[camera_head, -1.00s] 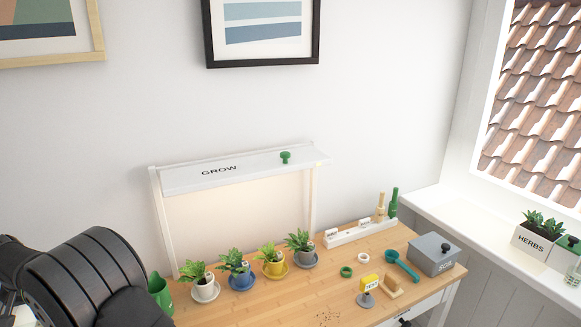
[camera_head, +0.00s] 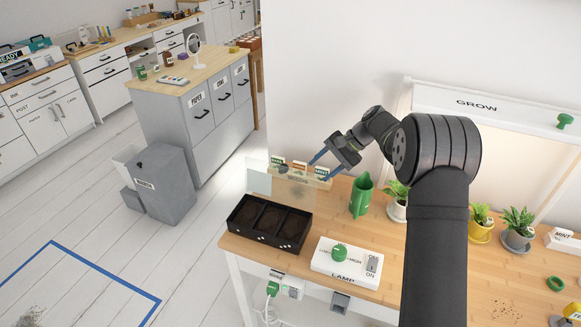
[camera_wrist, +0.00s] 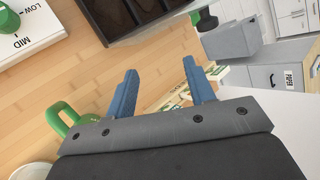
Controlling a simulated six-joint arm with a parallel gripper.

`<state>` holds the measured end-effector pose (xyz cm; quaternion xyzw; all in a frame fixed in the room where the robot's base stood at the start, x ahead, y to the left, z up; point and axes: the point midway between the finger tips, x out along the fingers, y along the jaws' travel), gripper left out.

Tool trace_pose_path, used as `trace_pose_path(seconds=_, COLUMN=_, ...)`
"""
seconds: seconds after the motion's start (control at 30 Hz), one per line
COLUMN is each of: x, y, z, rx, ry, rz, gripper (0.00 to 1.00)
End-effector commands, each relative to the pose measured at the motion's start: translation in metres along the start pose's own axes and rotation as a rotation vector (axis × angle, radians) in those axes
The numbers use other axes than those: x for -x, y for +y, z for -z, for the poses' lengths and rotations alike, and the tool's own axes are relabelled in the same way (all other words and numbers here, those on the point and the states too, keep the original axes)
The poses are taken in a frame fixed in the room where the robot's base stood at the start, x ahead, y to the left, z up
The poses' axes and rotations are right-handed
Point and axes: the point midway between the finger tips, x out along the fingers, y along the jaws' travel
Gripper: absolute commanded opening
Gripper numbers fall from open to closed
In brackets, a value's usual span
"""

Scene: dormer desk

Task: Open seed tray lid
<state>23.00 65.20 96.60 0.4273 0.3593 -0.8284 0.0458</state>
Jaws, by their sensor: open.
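The black seed tray (camera_head: 236,233) stands at the desk's left end, with dark soil in three compartments. Its clear lid (camera_head: 290,190) appears raised, standing upright along the tray's back edge; its outline is faint. My gripper (camera_head: 320,167) is open, above and just right of the lid's upper right part, its blue fingers pointing left. I cannot tell whether a finger touches the lid. In the wrist view, nothing shows between the fingertips (camera_wrist: 160,66), and the tray (camera_wrist: 113,40) is at the top. The lid cannot be made out there.
Seed packets (camera_head: 300,167) stand behind the lid, close to my gripper. A green watering can (camera_head: 361,197) stands right of the tray. A white lamp control box (camera_head: 322,262) lies in front of it. Potted plants (camera_head: 481,222) stand farther right.

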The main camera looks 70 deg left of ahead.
Motion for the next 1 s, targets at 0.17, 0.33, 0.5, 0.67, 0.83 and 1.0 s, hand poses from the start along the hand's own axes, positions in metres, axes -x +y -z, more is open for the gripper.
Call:
trace_pose_path(seconds=0.17, x=0.043, y=0.008, z=0.006, rx=0.025, ry=-0.077, rz=0.27, gripper=0.49)
trace_pose_path(seconds=0.33, x=0.069, y=0.009, z=0.008, rx=0.058, ry=-0.095, rz=0.417, gripper=0.49)
trace_pose_path(seconds=0.5, x=0.068, y=0.005, z=0.007, rx=0.067, ry=-0.099, rz=0.451, gripper=0.49)
trace_pose_path(seconds=0.67, x=0.045, y=-0.005, z=0.004, rx=0.067, ry=-0.101, rz=0.448, gripper=0.49)
trace_pose_path(seconds=0.83, x=0.011, y=-0.022, z=0.0, rx=0.066, ry=-0.102, rz=0.447, gripper=0.49)
trace_pose_path(seconds=1.0, x=-0.022, y=-0.038, z=-0.004, rx=0.066, ry=-0.1, rz=0.447, gripper=0.49)
